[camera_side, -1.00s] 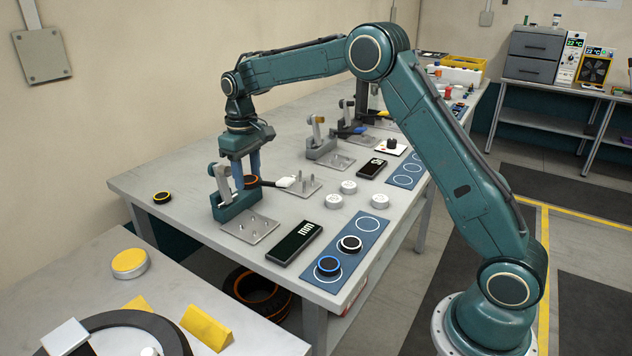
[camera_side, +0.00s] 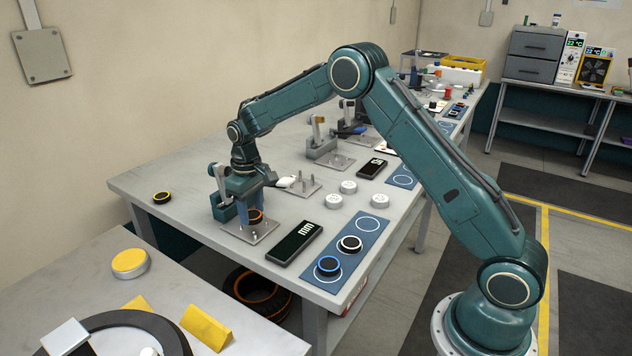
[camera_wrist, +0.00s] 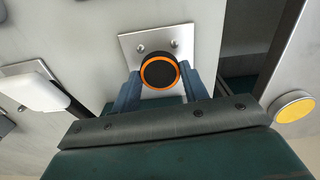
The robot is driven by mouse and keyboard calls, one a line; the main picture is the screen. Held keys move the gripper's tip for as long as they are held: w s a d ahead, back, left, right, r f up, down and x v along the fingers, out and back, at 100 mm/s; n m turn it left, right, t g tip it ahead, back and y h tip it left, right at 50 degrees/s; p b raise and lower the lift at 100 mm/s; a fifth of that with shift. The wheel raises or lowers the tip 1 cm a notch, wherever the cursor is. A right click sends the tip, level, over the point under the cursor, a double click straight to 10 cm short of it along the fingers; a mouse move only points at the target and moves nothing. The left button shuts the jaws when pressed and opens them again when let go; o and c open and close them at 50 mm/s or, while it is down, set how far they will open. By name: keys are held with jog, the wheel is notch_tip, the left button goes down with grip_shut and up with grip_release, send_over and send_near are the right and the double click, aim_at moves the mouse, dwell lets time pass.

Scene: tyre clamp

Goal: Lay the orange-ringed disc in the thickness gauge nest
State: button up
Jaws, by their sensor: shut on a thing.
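The orange-ringed disc (camera_side: 255,216) is black with an orange rim. In the wrist view the disc (camera_wrist: 159,71) sits between the blue fingers of my gripper (camera_wrist: 158,84). My gripper (camera_side: 254,212) is shut on the disc and points down over the metal plate with pins (camera_side: 246,234) in front of the clamp stand (camera_side: 219,196). The plate also shows in the wrist view (camera_wrist: 134,42), with two pins visible beyond the disc. I cannot tell whether the disc touches the plate. A black display reading "mm" (camera_side: 296,243) lies beside this plate.
A blue mat (camera_side: 350,250) holds a blue-ringed disc (camera_side: 328,266) and a white-ringed disc (camera_side: 349,244). Several pale round pieces (camera_side: 348,187) lie behind it. A second pin plate (camera_side: 301,185) stands close behind my gripper. A yellow-ringed disc (camera_side: 162,197) lies near the left edge.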

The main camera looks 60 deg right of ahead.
aim_at(252, 214)
jog(key=shift+f, duration=1)
jog(key=shift+f, duration=0.1)
jog(key=o, duration=1)
notch_tip(252, 214, up, 12)
